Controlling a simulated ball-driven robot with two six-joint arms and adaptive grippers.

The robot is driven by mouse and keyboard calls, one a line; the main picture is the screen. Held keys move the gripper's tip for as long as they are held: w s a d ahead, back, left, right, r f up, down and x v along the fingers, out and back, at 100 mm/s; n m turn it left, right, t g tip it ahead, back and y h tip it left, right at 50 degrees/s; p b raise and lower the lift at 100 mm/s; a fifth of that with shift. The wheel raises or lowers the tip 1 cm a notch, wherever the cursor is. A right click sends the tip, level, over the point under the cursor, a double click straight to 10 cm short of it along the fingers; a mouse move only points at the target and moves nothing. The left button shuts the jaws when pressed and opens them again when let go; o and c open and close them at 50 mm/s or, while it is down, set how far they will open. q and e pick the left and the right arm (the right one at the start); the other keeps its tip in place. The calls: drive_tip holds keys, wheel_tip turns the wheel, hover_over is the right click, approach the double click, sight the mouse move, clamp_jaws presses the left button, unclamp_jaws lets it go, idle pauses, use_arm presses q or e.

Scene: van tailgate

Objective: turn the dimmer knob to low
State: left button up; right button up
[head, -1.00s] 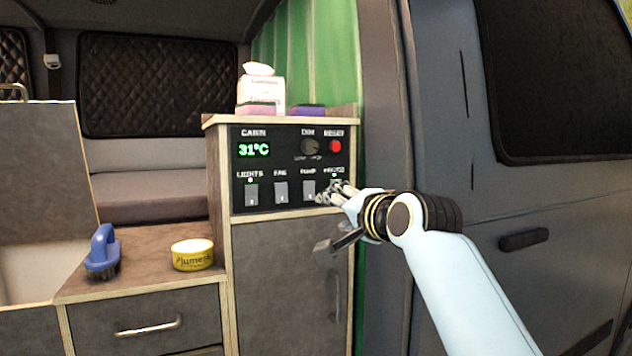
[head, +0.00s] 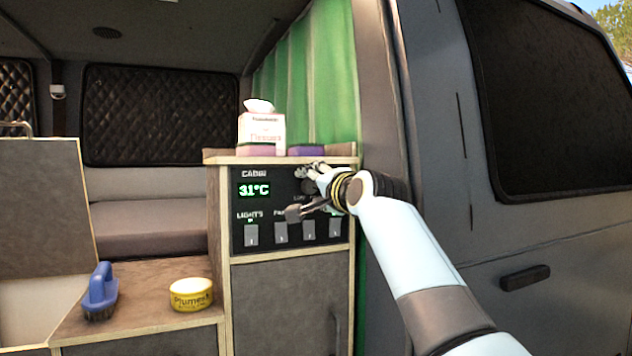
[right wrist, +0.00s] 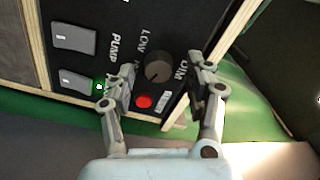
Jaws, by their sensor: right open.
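The dimmer knob (right wrist: 158,67) is a dark round dial on the black control panel (head: 262,218). The right wrist view shows it with the words DIM and LOW beside it. My right gripper (right wrist: 160,80) is open, with one finger on each side of the knob's line and the knob seen between and just beyond the fingertips. I cannot tell whether they touch it. In the head view my right gripper (head: 305,190) is in front of the panel's upper right and covers most of the knob. My left gripper is not in view.
A red button (right wrist: 145,101) sits close to the knob, between the fingers in the wrist view. Several rocker switches (head: 281,232) line the panel below. A tissue box (head: 262,130) and a purple sponge (head: 306,150) stand on top. A yellow tin (head: 191,294) and blue brush (head: 101,290) lie left.

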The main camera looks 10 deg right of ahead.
drive_tip(key=shift+w, duration=0.1)
clamp_jaws()
idle(0.3)
drive_tip(key=shift+r, duration=0.2)
idle(0.5)
